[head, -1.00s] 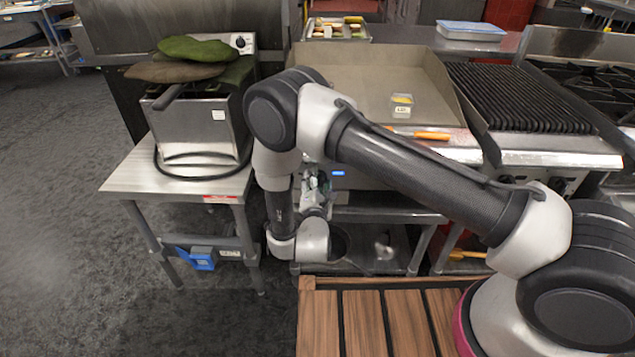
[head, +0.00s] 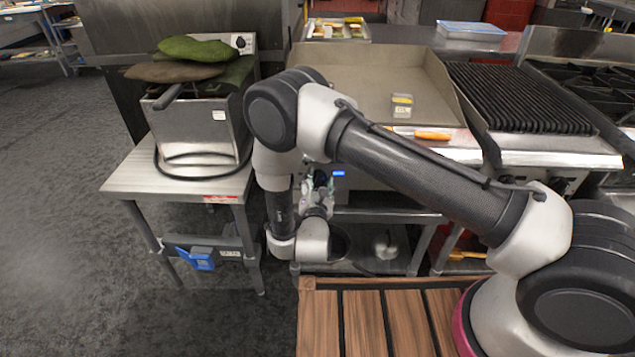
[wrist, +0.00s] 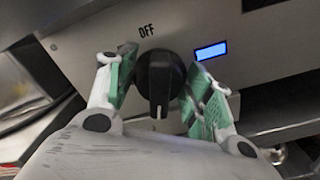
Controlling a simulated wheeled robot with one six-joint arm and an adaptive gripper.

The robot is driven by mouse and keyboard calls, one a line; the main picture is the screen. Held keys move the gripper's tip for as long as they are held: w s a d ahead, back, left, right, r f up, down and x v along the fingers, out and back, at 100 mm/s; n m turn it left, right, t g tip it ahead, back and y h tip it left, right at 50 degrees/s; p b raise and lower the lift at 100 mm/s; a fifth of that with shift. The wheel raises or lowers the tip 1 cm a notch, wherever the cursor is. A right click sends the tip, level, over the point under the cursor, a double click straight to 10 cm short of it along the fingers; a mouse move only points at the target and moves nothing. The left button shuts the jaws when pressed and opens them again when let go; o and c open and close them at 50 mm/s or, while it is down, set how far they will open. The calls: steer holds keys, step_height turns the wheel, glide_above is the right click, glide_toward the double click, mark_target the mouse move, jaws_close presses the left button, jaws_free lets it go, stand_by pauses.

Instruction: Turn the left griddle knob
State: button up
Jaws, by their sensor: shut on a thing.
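The left griddle knob (wrist: 160,80) is black with a raised grip bar, on a grey metal front panel in the wrist view. "OFF" is printed above it, a little to the left. The bar stands nearly upright in this tilted view. My gripper (wrist: 165,85) is at the knob, with one green-padded finger on each side, and is shut on it. In the head view my gripper (head: 319,186) is at the front of the griddle (head: 375,75), low on its left side. My arm hides the knob there.
A lit blue display (wrist: 211,51) is right of the knob, close to the right finger. An orange-handled tool (head: 430,135) lies on the griddle's front edge. A fryer (head: 205,125) on a steel stand is at left, a ribbed grill (head: 515,95) at right.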

mark_target(317, 186)
steer(key=shift+s+f, duration=0.1)
steer(key=o, duration=0.7)
steer(key=shift+s, duration=0.1)
steer(key=s, duration=0.7)
steer(key=shift+s+a, duration=0.15)
